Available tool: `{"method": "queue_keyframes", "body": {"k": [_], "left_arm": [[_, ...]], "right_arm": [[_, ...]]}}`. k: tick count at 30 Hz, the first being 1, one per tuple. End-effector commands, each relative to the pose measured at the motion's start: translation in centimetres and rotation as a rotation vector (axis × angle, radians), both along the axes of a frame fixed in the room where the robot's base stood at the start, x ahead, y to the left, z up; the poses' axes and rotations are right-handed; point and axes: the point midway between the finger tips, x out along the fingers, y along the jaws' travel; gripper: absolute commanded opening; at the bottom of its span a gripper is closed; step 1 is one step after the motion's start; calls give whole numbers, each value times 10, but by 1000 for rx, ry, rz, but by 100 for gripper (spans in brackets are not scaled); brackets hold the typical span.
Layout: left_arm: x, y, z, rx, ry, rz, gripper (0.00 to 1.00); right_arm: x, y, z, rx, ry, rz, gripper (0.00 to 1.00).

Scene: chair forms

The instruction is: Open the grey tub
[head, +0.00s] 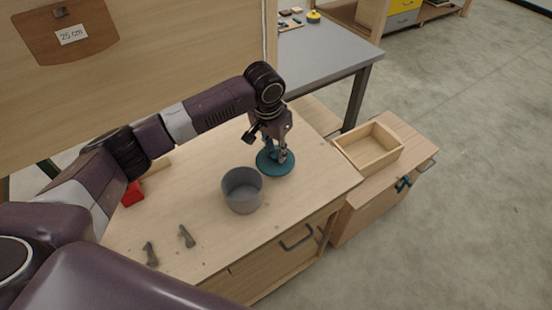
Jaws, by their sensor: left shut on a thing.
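The grey tub (242,192) stands upright on the wooden workbench, near its front edge. Its top is open and its inside looks empty. My left gripper (281,154) points down just behind and to the right of the tub. It is shut on a round teal lid (264,168), which lies flat beside the tub. I cannot tell whether the lid touches the bench top or is held just above it. The fingertips partly cover the lid's middle. My right gripper is out of view.
Two small grey pegs (187,236) (151,254) are at the bench's front left. A red object (132,194) is partly behind my left arm. A shallow wooden box (368,150) sits on a lower wooden unit at the right. A grey table (318,55) stands behind.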

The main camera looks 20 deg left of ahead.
Motion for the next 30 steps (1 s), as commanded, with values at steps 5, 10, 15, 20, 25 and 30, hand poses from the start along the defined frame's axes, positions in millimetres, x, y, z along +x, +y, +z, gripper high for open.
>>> {"method": "queue_keyframes", "body": {"k": [5, 10, 15, 20, 25, 30], "left_arm": [[-2, -1, -27, 0, 5, 0, 0], [-1, 0, -40, 0, 1, -1, 0], [-1, 0, -41, 0, 1, -1, 0], [-1, 0, -43, 1, 2, -1, 0], [-1, 0, -43, 1, 2, -1, 36], [-1, 0, -44, 1, 2, -1, 37]], "right_arm": [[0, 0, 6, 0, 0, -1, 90], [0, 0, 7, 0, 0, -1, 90], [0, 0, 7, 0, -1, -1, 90], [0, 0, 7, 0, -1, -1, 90], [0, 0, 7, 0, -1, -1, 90], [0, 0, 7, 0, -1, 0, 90]]}}
